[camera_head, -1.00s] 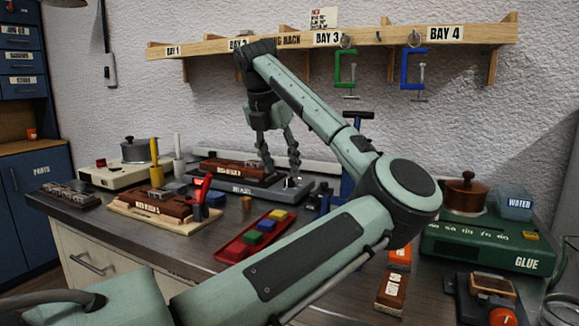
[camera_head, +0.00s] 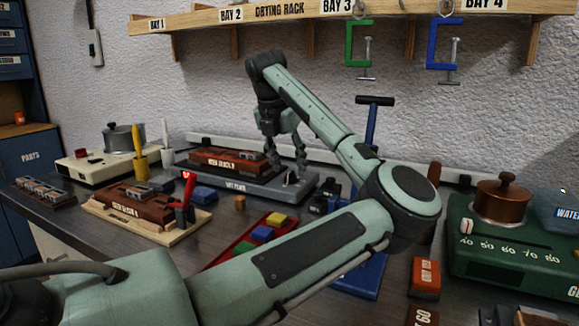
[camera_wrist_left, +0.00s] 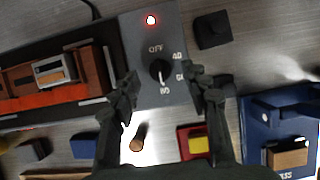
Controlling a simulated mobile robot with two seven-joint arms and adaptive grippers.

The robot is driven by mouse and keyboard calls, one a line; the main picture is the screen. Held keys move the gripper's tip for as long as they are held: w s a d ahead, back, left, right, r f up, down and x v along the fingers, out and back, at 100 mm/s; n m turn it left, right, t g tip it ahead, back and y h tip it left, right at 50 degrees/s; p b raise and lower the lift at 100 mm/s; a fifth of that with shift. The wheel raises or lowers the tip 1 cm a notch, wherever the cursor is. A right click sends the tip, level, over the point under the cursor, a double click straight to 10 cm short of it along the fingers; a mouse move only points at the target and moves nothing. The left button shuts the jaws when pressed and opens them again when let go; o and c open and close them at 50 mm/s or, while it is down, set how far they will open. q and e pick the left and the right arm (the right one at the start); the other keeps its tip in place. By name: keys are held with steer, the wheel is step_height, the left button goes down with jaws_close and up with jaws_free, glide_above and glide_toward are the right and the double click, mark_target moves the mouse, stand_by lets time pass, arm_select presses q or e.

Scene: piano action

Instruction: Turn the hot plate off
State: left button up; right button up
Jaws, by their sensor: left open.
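The hot plate (camera_head: 235,187) is a flat grey unit on the bench, with a dark red block assembly (camera_head: 230,158) on its heating surface. In the left wrist view its control panel (camera_wrist_left: 140,45) shows a black knob (camera_wrist_left: 159,69) with marks OFF, 40, 60 and 80. The knob's white pointer line is toward 80. A red lamp (camera_wrist_left: 151,20) on the panel is lit. My left gripper (camera_head: 288,163) points down over the panel end. In the wrist view its open fingers (camera_wrist_left: 160,80) stand either side of the knob; contact is not clear.
A red tray with coloured blocks (camera_head: 267,233) lies in front of the hot plate. A blue stand (camera_head: 371,140) and the green glue heater (camera_head: 515,240) are to the right. A wooden base with a brown assembly (camera_head: 135,205) is at left. A small black block (camera_wrist_left: 212,29) lies beside the panel.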

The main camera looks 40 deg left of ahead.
arm_select(q)
steer(key=shift+x, duration=1)
arm_select(e)
steer(key=shift+s+f, duration=0.3)
steer(key=shift+f, duration=0.15)
arm_select(q)
steer(key=shift+c, duration=0.5)
steer(key=shift+r, duration=0.1)
jaws_close()
